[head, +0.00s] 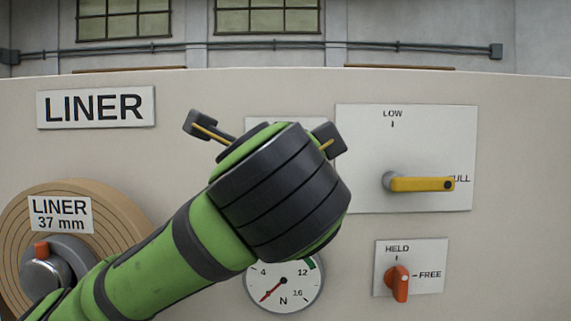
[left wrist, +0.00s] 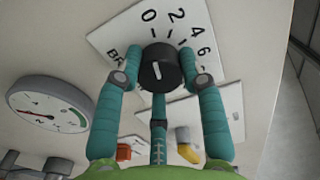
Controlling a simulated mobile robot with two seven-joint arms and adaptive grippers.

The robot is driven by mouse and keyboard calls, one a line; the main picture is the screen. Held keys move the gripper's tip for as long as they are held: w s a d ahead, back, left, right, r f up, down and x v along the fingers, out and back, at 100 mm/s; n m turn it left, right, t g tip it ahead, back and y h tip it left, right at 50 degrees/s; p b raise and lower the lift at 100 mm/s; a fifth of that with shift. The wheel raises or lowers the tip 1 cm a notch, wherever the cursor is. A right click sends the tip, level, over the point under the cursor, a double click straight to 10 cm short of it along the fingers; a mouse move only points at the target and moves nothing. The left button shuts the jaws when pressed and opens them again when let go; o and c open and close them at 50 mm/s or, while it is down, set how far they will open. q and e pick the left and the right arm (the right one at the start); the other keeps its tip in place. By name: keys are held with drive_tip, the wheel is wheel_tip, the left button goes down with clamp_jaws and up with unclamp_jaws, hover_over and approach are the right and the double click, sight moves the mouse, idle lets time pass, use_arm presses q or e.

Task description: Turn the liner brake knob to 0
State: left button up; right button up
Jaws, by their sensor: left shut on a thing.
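The black liner brake knob (left wrist: 160,66) shows in the left wrist view on a white plate (left wrist: 118,36) marked 0, 2, 4 and 6, with more lettering partly covered. A white line on the knob's face points roughly along the finger direction; I cannot tell exactly which number it matches. My left gripper (left wrist: 160,80) is shut on the knob, its teal fingers around the sides and below. In the head view my left gripper (head: 281,190) hides the knob and most of its plate. My right gripper is in neither view.
A yellow lever (head: 424,184) points right to FULL. An orange HELD/FREE handle (head: 401,284) is below it. The round N gauge (head: 284,284) sits just below my gripper, its needle at lower left. The LINER roll (head: 110,207) is at left.

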use_arm(q)
drive_tip(key=shift+a, duration=0.2)
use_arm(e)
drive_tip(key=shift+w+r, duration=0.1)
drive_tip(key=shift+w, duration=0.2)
use_arm(q)
drive_tip(key=o, duration=1)
drive_tip(key=shift+o, duration=0.7)
drive_tip(key=shift+a, duration=0.2)
drive_tip(key=s, duration=1.2)
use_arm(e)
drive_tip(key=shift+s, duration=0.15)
use_arm(q)
drive_tip(key=shift+d, duration=0.1)
